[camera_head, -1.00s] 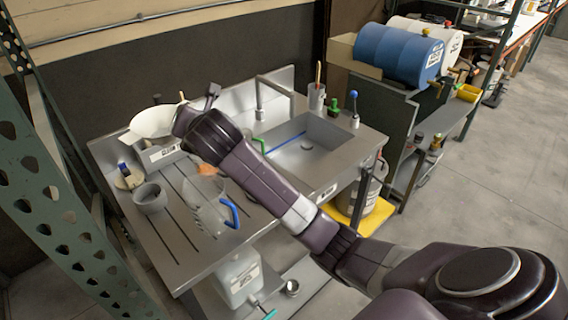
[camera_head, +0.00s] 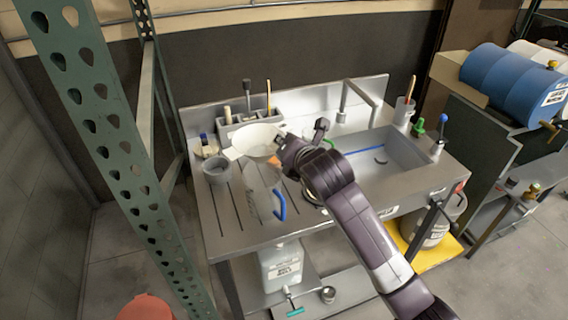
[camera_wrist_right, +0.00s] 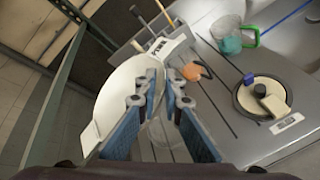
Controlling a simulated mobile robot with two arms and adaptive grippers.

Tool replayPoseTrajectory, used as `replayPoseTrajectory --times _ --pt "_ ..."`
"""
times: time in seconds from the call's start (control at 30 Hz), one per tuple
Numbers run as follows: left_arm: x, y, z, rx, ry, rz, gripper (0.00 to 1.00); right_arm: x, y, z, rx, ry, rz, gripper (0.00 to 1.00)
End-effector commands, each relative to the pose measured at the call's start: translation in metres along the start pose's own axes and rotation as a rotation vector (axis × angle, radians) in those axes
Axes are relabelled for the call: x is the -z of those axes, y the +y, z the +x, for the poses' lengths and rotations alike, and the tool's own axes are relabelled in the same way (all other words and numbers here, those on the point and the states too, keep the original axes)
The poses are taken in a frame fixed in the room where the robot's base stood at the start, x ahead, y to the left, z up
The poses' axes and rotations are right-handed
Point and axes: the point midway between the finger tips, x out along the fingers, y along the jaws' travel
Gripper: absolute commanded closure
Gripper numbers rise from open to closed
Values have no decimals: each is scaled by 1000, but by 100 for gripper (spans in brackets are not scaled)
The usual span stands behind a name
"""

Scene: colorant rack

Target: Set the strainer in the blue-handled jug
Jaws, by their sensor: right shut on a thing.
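The white bowl-shaped strainer (camera_head: 258,140) is held up over the drainboard, and it fills the left middle of the wrist view (camera_wrist_right: 122,88). My right gripper (camera_head: 284,146) is shut at its right edge; in the wrist view the two blue-padded fingers (camera_wrist_right: 160,100) close there. The clear jug with a blue handle (camera_head: 281,205) stands upright on the drainboard, just below and in front of the strainer. The strainer overlaps the jug's top in the head view; I cannot tell whether they touch. My left gripper is not in view.
A grey cup (camera_head: 217,171) stands left of the jug. Behind are a labelled tool holder (camera_head: 245,121) and a sink (camera_head: 385,160) at right. The wrist view shows a green-handled jug (camera_wrist_right: 232,38), an orange lump (camera_wrist_right: 192,72) and a round device (camera_wrist_right: 262,98). A green rack post (camera_head: 105,125) rises at left.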

Motion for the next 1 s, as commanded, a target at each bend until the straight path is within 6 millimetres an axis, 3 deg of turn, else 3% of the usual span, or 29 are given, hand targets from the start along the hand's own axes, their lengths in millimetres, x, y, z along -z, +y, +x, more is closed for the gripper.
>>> replayPoseTrajectory --times 0.1,0.57,1.0 --pt "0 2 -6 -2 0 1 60 18 -15 9 3 4 1 100" --pt "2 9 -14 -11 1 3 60 56 -46 31 1 2 2 100" --pt "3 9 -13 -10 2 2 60 61 -52 34 0 -1 -2 100"
